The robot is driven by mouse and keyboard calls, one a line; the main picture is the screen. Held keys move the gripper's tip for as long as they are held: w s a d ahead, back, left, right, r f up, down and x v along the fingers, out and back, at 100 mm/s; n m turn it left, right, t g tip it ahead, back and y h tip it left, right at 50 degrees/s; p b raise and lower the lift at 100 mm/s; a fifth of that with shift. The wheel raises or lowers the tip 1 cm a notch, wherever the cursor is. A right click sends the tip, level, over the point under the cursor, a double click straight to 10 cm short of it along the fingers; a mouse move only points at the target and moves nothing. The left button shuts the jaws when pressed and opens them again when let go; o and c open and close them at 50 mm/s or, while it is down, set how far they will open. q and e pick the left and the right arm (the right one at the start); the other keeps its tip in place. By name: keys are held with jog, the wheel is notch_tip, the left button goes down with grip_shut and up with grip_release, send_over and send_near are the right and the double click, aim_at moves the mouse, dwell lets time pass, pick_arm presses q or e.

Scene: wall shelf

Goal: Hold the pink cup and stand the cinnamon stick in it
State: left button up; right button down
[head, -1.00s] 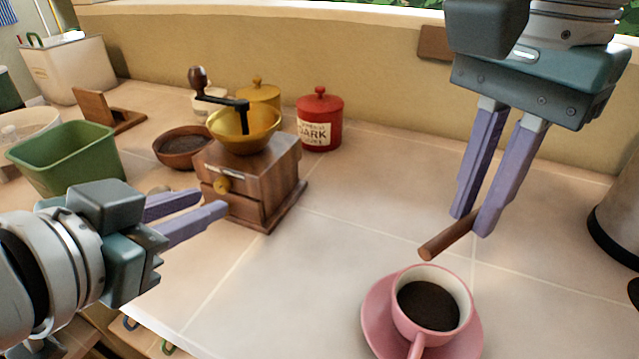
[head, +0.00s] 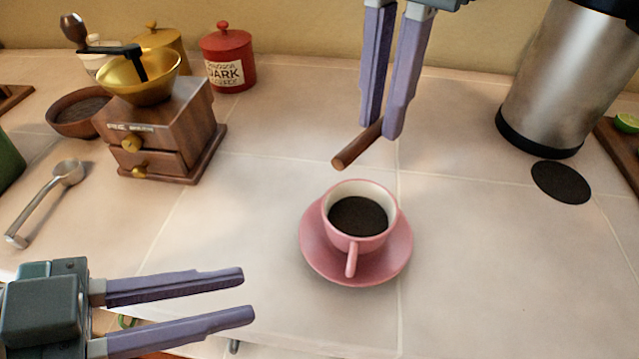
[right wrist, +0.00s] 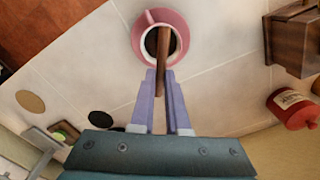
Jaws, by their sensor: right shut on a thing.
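The pink cup (head: 361,240) holds dark coffee and stands upright on a pink saucer (head: 313,248), its handle towards me. It also shows in the right wrist view (right wrist: 176,22). My right gripper (head: 383,130) is shut on the cinnamon stick (head: 352,149), a brown rod held tilted above and behind the cup, apart from it. In the right wrist view the stick (right wrist: 164,54) reaches out past the fingertips and overlaps the cup opening. My left gripper (head: 248,296) is open and empty, in front and to the left of the saucer.
A wooden coffee grinder (head: 160,125) stands at the left, with a red canister (head: 228,58) behind it. A metal scoop (head: 48,200) lies at the far left. A steel flask (head: 562,75) and a dark round coaster (head: 561,182) are at the right. The counter around the saucer is clear.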

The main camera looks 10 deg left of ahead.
aim_at(347, 272)
pick_arm(q)
jog(key=x, duration=1)
jog(key=shift+w+d+f, duration=0.1)
jog(key=shift+w+d, duration=0.15)
jog(key=shift+d, duration=0.1)
jog(key=shift+c, duration=0.3)
grip_shut()
dwell(1.4)
